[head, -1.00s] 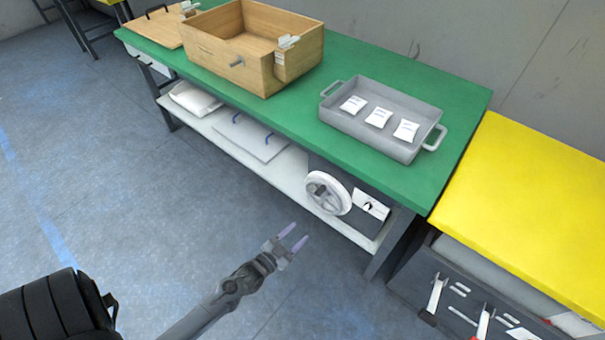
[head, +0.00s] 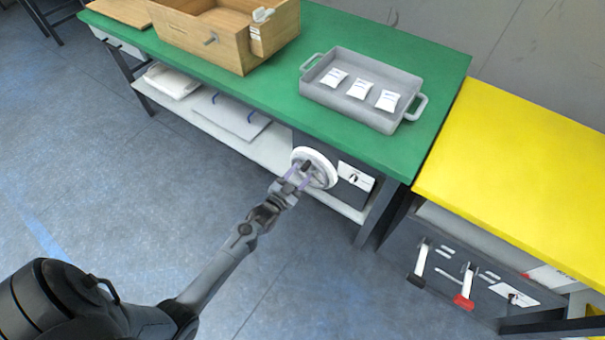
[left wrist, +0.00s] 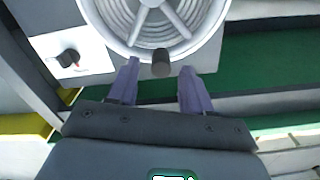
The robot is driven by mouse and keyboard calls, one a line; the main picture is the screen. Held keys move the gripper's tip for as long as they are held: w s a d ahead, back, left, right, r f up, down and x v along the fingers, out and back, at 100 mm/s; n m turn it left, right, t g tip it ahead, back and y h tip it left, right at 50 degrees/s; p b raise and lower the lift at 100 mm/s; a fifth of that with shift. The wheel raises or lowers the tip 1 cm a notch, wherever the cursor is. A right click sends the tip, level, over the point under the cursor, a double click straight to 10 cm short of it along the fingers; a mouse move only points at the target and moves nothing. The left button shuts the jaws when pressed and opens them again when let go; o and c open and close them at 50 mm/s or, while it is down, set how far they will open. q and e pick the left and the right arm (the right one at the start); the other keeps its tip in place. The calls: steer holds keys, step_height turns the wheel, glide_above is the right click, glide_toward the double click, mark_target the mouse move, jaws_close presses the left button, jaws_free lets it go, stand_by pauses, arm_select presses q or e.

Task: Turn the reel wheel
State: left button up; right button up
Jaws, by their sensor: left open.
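The white reel wheel (head: 325,167) is mounted on the grey box under the green table. In the left wrist view the wheel (left wrist: 110,22) shows its rim, spokes and a dark handle knob (left wrist: 161,64). My left gripper (head: 297,178) is in front of the wheel and covers part of it in the head view. In the left wrist view the two purple fingers of my left gripper (left wrist: 160,88) are open, one on each side of the knob, with gaps between. I cannot tell how deep the knob sits between them. My right gripper is not in view.
A plate with a dark switch (head: 355,176) is right of the wheel. Above, the green table (head: 270,98) carries a grey tray (head: 345,105) with white packets and a wooden box (head: 200,40). A yellow-topped bench (head: 510,150) stands at right. The floor in front is clear.

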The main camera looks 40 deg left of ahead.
arm_select(q)
steer(key=shift+w+a+b, duration=0.25)
steer(key=shift+w+b, duration=0.05)
steer(key=shift+w, duration=0.8)
steer(key=shift+c, duration=0.2)
jaws_close()
